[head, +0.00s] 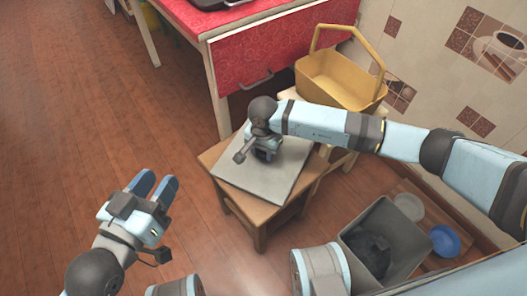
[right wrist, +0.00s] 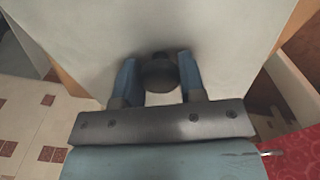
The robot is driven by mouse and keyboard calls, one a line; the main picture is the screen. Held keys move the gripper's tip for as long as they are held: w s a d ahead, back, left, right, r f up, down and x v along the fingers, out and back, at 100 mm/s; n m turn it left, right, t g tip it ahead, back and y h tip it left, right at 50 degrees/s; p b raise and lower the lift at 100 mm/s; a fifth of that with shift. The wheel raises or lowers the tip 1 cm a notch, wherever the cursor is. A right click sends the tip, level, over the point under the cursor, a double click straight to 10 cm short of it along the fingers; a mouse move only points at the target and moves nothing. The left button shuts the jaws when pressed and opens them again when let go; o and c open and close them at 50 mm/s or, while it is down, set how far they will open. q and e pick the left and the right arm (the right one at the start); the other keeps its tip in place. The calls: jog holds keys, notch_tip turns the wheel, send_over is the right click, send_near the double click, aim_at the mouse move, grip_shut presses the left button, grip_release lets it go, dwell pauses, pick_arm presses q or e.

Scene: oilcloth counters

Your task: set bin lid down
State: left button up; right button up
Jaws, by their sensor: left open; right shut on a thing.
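The bin lid (head: 262,180) is a flat grey square panel with a dark round knob. It lies level over a small wooden stool (head: 258,218), turned a little against its top; I cannot tell whether it fully touches. My right gripper (head: 265,152) is above the lid. In the right wrist view, its blue fingers (right wrist: 158,78) are shut on the dark knob (right wrist: 159,73), and the pale lid (right wrist: 220,35) fills the upper picture. My left gripper (head: 158,186) is open and empty above the floor. The grey bin (head: 352,240) stands open at lower right.
Something dark lies inside the bin. A blue bowl (head: 445,241) and a pale dish (head: 409,206) are beside it on a low wooden surface. A yellow basket (head: 341,80) stands behind my right arm. A red-covered table (head: 270,45) is at the back. Floor at left is clear.

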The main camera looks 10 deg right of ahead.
jog(key=shift+r, duration=0.15)
jog(key=shift+f, duration=0.25)
jog(key=o, duration=1)
pick_arm(q)
jog(key=shift+r, duration=0.1)
jog(key=shift+r, duration=0.1)
pick_arm(e)
jog(key=shift+r, duration=0.15)
jog(key=shift+r, duration=0.35)
notch_tip(320, 180, up, 5)
jog(key=shift+w+p, duration=0.1)
jog(key=shift+p, duration=1.05)
pick_arm(q)
jog(key=shift+n+t, duration=0.5)
jog(key=shift+t, duration=0.4)
jog(key=r+p, duration=0.1)
jog(key=r, duration=0.3)
jog(key=shift+s+r+p, duration=0.2)
jog(key=shift+p, duration=0.2)
pick_arm(e)
notch_tip(320, 180, up, 6)
jog(key=shift+r, duration=0.25)
